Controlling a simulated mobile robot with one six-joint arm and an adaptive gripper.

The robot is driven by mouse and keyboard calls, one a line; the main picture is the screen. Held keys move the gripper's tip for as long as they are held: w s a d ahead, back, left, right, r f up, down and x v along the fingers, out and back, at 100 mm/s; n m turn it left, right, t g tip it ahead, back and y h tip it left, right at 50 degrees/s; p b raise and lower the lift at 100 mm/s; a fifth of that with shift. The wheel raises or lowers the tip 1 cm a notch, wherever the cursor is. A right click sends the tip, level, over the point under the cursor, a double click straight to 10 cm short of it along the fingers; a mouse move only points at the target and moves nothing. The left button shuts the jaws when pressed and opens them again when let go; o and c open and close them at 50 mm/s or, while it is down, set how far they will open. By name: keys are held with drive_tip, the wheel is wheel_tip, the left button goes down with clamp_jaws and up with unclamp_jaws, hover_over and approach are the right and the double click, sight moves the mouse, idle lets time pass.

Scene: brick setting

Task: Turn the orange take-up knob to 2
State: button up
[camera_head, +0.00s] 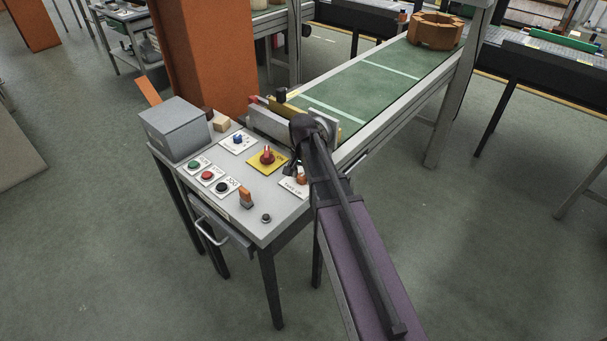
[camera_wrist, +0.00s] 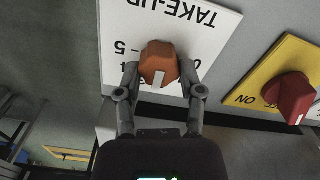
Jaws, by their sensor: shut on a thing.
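The orange take-up knob (camera_wrist: 158,58) sits on a white plate (camera_wrist: 205,45) marked TAKE-UP, which appears upside down in the wrist view. My gripper (camera_wrist: 159,76) is shut on the knob, one finger on each side. The knob's white pointer mark faces down in that picture, toward my palm. A 4 and a 5 show left of the knob and a 0 right of it; the other scale figures are hidden or cut off by the fingers, so the exact setting cannot be read. In the head view the knob (camera_head: 301,176) is small beside my gripper (camera_head: 295,168).
A red knob (camera_wrist: 289,93) on a yellow plate stands close by, to the right in the wrist view. The console (camera_head: 260,225) also bears several push buttons, a blue knob (camera_head: 238,139), an orange-topped switch (camera_head: 246,194) and a grey box (camera_head: 175,128). A green conveyor (camera_head: 365,85) runs behind.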

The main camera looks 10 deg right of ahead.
drive_tip(key=shift+a+n, duration=0.1)
drive_tip(key=shift+n, duration=1.3)
drive_tip(key=o, duration=1.2)
drive_tip(key=shift+c, duration=0.2)
drive_tip(key=shift+r, duration=0.1)
